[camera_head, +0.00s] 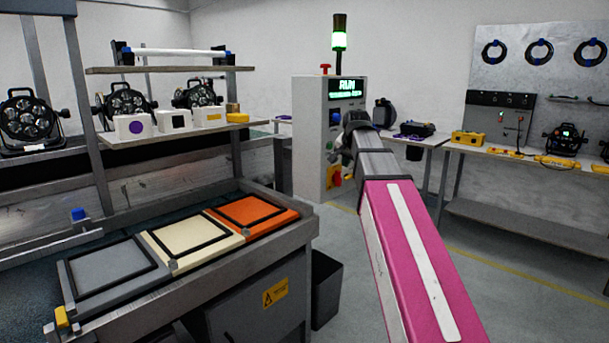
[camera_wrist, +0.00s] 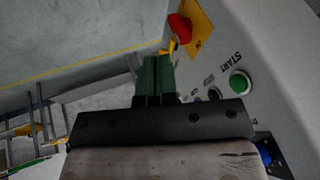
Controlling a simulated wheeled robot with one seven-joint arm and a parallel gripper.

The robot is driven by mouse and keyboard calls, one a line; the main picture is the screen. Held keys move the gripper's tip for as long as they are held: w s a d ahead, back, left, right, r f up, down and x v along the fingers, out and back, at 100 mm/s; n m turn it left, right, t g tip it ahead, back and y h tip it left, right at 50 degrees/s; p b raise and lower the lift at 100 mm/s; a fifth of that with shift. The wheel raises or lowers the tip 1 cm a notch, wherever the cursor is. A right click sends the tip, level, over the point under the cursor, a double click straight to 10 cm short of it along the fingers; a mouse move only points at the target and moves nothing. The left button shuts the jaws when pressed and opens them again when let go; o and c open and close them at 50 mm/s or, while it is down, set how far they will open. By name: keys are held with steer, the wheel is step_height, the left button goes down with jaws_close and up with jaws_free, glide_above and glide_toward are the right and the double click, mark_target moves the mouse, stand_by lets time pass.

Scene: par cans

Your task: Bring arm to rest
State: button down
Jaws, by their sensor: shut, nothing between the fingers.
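My gripper (camera_wrist: 156,62) shows in the wrist view as two dark green fingers side by side, touching, with nothing between them. Behind them is the black palm. In the head view my arm reaches forward, and its end is close to the control cabinet (camera_head: 307,140); the fingers are hard to make out there. In the wrist view the cabinet face (camera_wrist: 262,45) fills the right side. Its green START button (camera_wrist: 240,83) is right of the fingers and a red knob on a yellow plate (camera_wrist: 180,27) is just beyond them.
The cabinet display (camera_head: 347,88) reads RUN and the lamp tower (camera_head: 339,41) glows green. A workbench with grey (camera_head: 108,271), cream (camera_head: 190,241) and orange (camera_head: 249,213) pads stands left. Par cans (camera_head: 29,118) sit on shelves. A side table (camera_head: 545,157) is right; the floor between is open.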

steer(key=s+d+f+n+g, duration=0.15)
steer(key=s+f, duration=0.25)
steer(key=f, duration=0.9)
steer(key=s+f+n+g, duration=0.2)
steer(key=s+f, duration=0.2)
steer(key=f, duration=0.9)
steer(key=s+f+n+g, duration=0.2)
steer(key=s+f+n, duration=0.1)
steer(key=s+f, duration=1.1)
step_height(320, 180, down, 4)
steer(key=shift+s+d+r+h, duration=0.1)
steer(key=shift+s+d+h, duration=0.15)
steer(key=shift+d+h, duration=0.1)
steer(key=shift+g, duration=0.25)
